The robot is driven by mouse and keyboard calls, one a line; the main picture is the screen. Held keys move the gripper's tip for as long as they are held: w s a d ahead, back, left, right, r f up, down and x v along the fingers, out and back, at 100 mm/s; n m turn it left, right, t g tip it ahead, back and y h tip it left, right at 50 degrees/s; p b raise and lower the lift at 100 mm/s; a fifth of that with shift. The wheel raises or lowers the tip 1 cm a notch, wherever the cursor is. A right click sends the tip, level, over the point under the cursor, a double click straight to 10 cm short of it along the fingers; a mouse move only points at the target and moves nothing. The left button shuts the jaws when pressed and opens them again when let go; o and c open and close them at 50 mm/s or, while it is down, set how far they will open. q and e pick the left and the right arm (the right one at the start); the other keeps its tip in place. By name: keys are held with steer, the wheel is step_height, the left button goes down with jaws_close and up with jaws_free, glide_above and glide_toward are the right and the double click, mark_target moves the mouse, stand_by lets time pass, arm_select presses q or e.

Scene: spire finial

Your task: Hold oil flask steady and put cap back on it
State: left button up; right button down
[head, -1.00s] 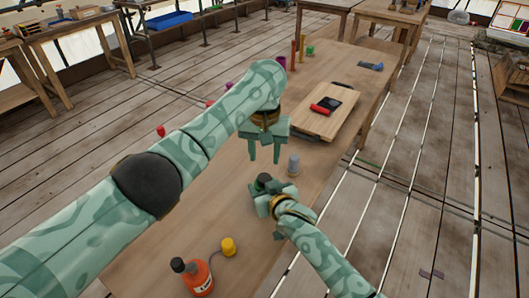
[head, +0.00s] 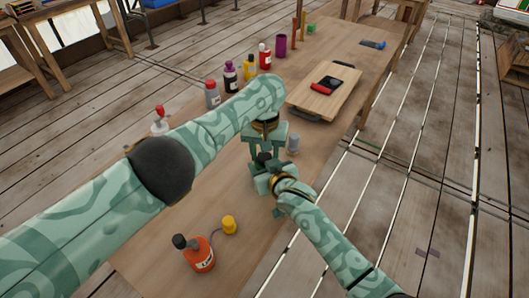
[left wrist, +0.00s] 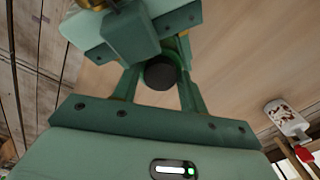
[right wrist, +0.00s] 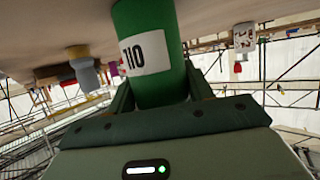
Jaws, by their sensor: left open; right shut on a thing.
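The oil flask is a green cylinder with a white label, seen in the right wrist view (right wrist: 150,30). My right gripper (head: 264,180) is shut on its body above the table; in the head view my grippers hide most of it. A dark round cap (left wrist: 160,74) shows at the flask's top in the left wrist view, and as a dark spot in the head view (head: 263,158). I cannot tell how firmly it sits. My left gripper (head: 265,150) is open, pointing down directly above the flask, its fingers on either side of the cap.
A small grey cylinder (head: 293,143) stands just right of my grippers. Several bottles line the left edge, including a grey one (head: 212,95). A wooden board (head: 322,92) lies beyond.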

arm_select(q)
steer(key=c, duration=0.8)
steer(key=m, duration=0.3)
steer(key=o, duration=1.1)
steer(key=shift+s+d, duration=0.1)
steer(key=shift+d+m, duration=0.1)
steer(key=shift+m, duration=0.2)
steer(key=shift+r, duration=2.3)
steer(key=shift+c, duration=0.5)
